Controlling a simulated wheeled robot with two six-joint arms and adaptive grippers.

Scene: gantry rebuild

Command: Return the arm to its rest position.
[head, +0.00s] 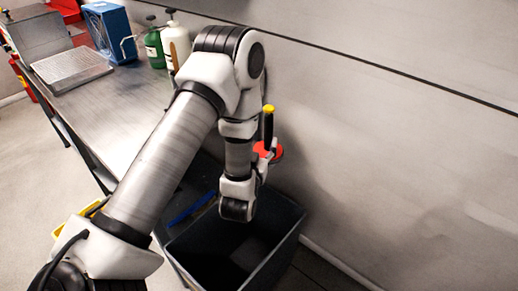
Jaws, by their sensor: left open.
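My left arm (165,155) rises from the lower left, bends at a high elbow and hangs down to a wrist (238,200) above a dark bin. Past the wrist, my left gripper (268,115) shows small and edge-on. It appears as a narrow black shape with a yellow tip above a red disc (268,152), pointing up in front of the wall. The gap between its fingers cannot be made out, and nothing is seen held in it. My right gripper is out of view.
The dark open bin (282,250) lies below the wrist. A metal table (120,110) runs behind the arm, with a green bottle (154,48), a white bottle (179,45), a blue box (108,30) and a ribbed metal plate (72,68). The grey wall (400,150) closes the right side.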

